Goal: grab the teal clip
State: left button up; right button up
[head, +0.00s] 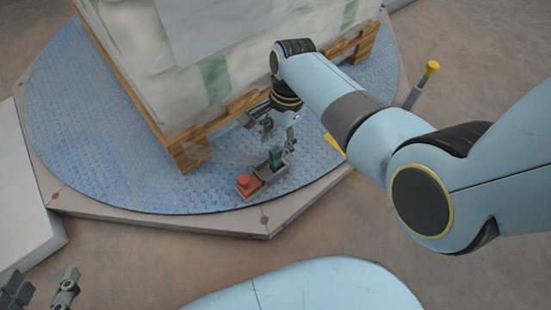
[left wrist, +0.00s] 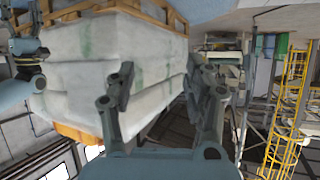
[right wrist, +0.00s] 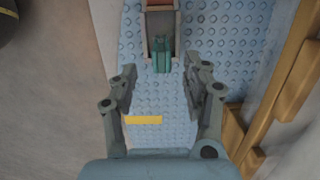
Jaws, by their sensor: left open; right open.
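In the right wrist view the teal clip (right wrist: 162,54) is ahead of the fingertips, near the top middle. My right gripper (head: 279,131) is open and empty, close to the clip; in its wrist view the fingers (right wrist: 160,88) stand apart with the clip just beyond them. My left gripper (head: 40,288) is open and empty at the lower left of the head view, far from the clip.
A wrapped pallet load (head: 190,60) on a wooden pallet (head: 190,153) stands on the blue turntable (head: 90,150), right behind the right gripper. A post with a yellow cap (head: 432,67) stands to the right. The floor (head: 130,262) in front is clear.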

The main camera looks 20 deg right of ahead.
aim_at(276, 149)
jog(key=shift+a+f+b, duration=0.2)
jog(key=shift+f+b, duration=0.95)
jog(key=shift+f, duration=0.1)
notch_tip(276, 149, down, 2)
jog(key=shift+a+f+b, duration=0.1)
jog(key=shift+a+b, duration=0.05)
jog(key=shift+b, duration=0.75)
pick_arm(q)
jog(key=w+d+r+m+t+h, duration=0.1)
jog(key=w+r+t, duration=0.2)
jog(key=r, duration=0.5)
jog(key=w+d+r+m+t+h, duration=0.1)
jog(key=w+r+t+h, duration=0.1)
jog(key=r+t, duration=0.3)
jog(key=w+r+m+t+h, duration=0.1)
jog(key=w+r+t, duration=0.2)
jog(key=r, duration=0.8)
jog(key=shift+w+d+r+t+h, duration=0.3)
jog(key=shift+w+d+t, duration=0.1)
jog(key=shift+t, duration=0.1)
pick_arm(e)
jog(key=shift+c, duration=0.3)
grip_shut()
